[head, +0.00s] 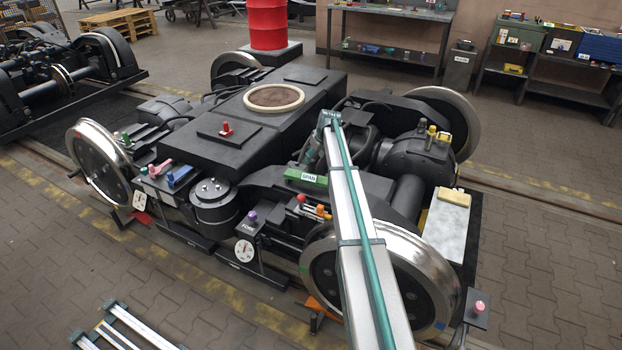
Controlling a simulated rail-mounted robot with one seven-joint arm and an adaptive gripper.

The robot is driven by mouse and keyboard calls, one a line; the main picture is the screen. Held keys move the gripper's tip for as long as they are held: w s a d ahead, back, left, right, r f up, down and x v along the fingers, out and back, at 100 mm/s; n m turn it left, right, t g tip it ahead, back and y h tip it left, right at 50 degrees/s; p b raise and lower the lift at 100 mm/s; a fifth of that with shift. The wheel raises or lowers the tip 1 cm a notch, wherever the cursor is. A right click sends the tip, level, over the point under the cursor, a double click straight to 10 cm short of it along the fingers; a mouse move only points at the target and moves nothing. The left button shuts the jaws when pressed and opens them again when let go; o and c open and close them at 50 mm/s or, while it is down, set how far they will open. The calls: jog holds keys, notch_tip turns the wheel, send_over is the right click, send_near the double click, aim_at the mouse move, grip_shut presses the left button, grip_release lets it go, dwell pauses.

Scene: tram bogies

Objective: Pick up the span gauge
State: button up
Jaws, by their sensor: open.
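The span gauge (306,180) appears as a green block with a white label reading SPAN. It lies on the dark bogie frame, behind the near right wheel and to the left of my long pale arm. My gripper (308,163) hangs down from the far end of the arm, close above or behind the green block. It is open. Its fingertips are small and dark against the frame, and I cannot tell whether they touch the block. The arm covers the area just right of the block.
Orange and red-knobbed parts (314,208) sit just in front of the block. The near right wheel (425,275) and a dial gauge (244,251) stand nearby. A motor housing (414,158) rises at right. The paved floor (560,270) at right is clear.

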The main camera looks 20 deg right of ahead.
aim_at(313, 161)
jog(key=shift+p+x, duration=0.65)
jog(key=shift+x, duration=2.05)
jog(key=shift+s, duration=0.15)
jog(key=shift+c, duration=0.4)
grip_shut()
